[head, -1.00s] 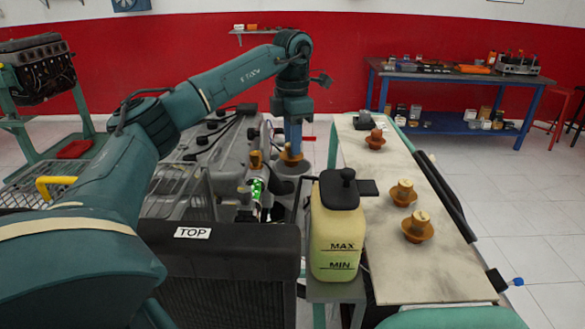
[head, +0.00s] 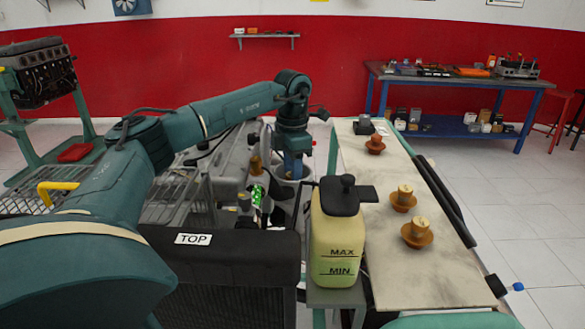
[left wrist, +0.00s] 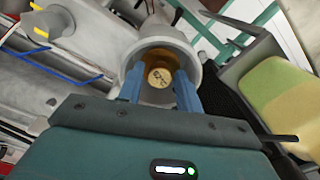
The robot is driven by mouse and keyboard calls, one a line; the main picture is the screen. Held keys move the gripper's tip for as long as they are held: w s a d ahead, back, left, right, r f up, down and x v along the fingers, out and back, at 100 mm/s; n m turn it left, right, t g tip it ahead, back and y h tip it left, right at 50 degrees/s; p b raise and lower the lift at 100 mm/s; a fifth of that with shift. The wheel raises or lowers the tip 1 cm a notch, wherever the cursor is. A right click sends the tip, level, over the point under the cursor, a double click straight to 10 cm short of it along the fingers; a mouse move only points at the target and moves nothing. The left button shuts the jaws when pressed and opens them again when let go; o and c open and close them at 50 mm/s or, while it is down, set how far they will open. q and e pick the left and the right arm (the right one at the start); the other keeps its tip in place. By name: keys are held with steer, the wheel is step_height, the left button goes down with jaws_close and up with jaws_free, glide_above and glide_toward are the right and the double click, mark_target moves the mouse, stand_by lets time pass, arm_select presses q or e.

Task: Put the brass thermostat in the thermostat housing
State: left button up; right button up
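The thermostat housing (left wrist: 193,50) is a grey round cup on the engine, open toward my wrist camera. The brass thermostat (left wrist: 158,75) shows as a pale gold disc with a brown rim, inside the housing's mouth. My right gripper is not in view.
Three brown-and-brass parts (head: 417,232) stand on the side bench (head: 395,270) to the right. A yellow coolant bottle (head: 337,245) stands between bench and radiator (head: 220,255). A brass fitting (head: 255,165) rises just left of the gripper.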

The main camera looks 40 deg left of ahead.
arm_select(q)
step_height(320, 180, up, 12)
steer(key=shift+r, duration=0.15)
stand_by(0.5)
steer(key=shift+d, duration=0.1)
stand_by(0.5)
